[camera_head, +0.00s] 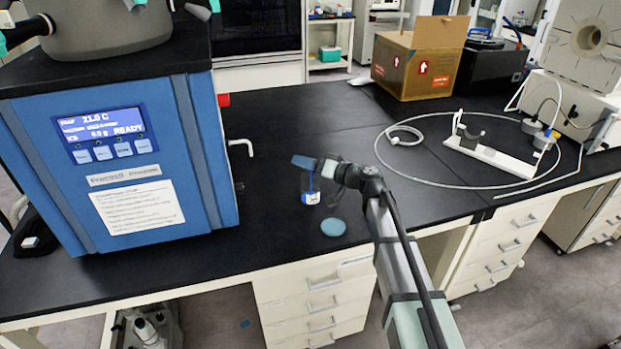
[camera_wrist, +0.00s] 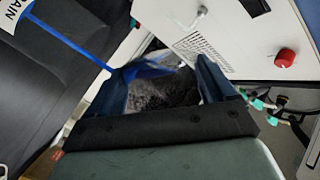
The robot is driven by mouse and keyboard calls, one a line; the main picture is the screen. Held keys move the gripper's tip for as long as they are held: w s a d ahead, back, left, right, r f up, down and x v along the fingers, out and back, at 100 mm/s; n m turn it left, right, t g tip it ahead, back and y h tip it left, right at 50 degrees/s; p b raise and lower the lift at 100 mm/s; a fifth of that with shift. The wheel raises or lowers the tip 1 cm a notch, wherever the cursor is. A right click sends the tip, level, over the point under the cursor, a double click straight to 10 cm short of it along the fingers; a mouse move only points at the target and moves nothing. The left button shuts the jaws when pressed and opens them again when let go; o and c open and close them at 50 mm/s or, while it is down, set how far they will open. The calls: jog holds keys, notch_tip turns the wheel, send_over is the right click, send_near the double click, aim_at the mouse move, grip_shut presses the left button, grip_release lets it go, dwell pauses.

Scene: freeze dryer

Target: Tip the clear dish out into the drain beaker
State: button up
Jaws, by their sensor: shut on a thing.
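The drain beaker (camera_head: 311,197), clear with a white and blue label, stands on the black bench to the right of the freeze dryer. In the wrist view its white label (camera_wrist: 8,12), with the letters "AIN", and a blue edge show at upper left. My gripper (camera_head: 304,162) is just above the beaker's top, turned sideways. In the wrist view, my gripper's two blue fingers are shut on the clear dish (camera_wrist: 165,92), seen as a see-through greyish patch between them. The dish's exact tilt and contents are hard to make out.
A flat light-blue disc (camera_head: 333,227) lies on the bench in front of the beaker. The blue freeze dryer (camera_head: 125,150) stands at left, with a white hooked pipe (camera_head: 243,146) on its side. A white stand (camera_head: 490,155) and looped tubing are at right. A cardboard box (camera_head: 420,62) is behind.

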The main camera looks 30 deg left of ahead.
jog(key=shift+w+d+r+m, duration=0.15)
jog(key=shift+w+m, duration=0.15)
jog(key=shift+m, duration=0.2)
dwell(0.9)
jog(key=shift+w+r+m+g, duration=0.2)
jog(key=shift+w+m, duration=0.1)
jog(key=shift+m, duration=0.5)
jog(key=shift+w+r+m+g, duration=0.15)
jog(key=shift+w+m, duration=0.1)
jog(key=shift+m, duration=0.55)
dwell(3.3)
jog(key=shift+w+f+m+y, duration=0.15)
jog(key=shift+f+m+y, duration=0.15)
jog(key=shift+f+m, duration=0.25)
dwell(1.1)
